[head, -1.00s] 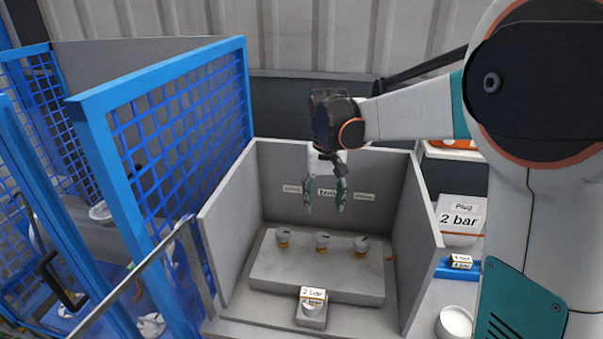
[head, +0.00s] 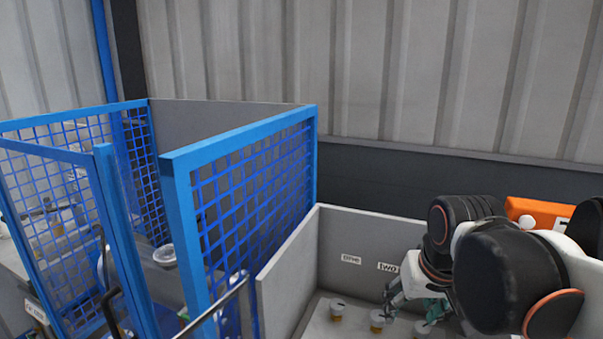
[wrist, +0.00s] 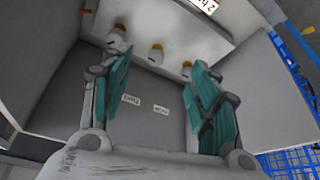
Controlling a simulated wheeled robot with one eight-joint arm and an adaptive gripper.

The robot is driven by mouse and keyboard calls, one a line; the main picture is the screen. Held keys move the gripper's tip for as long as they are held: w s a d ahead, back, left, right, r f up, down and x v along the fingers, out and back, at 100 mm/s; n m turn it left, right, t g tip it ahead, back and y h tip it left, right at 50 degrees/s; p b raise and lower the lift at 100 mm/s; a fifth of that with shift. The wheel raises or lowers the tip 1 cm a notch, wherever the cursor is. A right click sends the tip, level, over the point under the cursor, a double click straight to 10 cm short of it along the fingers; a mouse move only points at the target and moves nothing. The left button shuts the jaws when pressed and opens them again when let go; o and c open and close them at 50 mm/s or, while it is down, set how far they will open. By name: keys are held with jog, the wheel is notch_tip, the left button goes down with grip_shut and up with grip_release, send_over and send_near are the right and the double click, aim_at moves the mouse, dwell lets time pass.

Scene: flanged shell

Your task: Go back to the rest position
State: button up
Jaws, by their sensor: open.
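My gripper (wrist: 160,95) is open and empty, its two teal-padded fingers spread apart in the wrist view. In the head view my gripper (head: 412,292) is inside the grey open-topped shell (head: 291,262), low at the right and partly hidden by my own arm.
A blue mesh cage (head: 255,190) with a blue-framed door stands directly left of the shell. Labels (head: 388,267) are on the shell's back wall. An orange object (head: 540,212) is behind my arm at the right. The space above the shell is open.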

jog(key=s+f+t, duration=0.2)
jog(key=s+f, duration=0.1)
jog(key=s, duration=0.6)
jog(key=shift+n+t, duration=0.3)
jog(key=shift+t, duration=0.1)
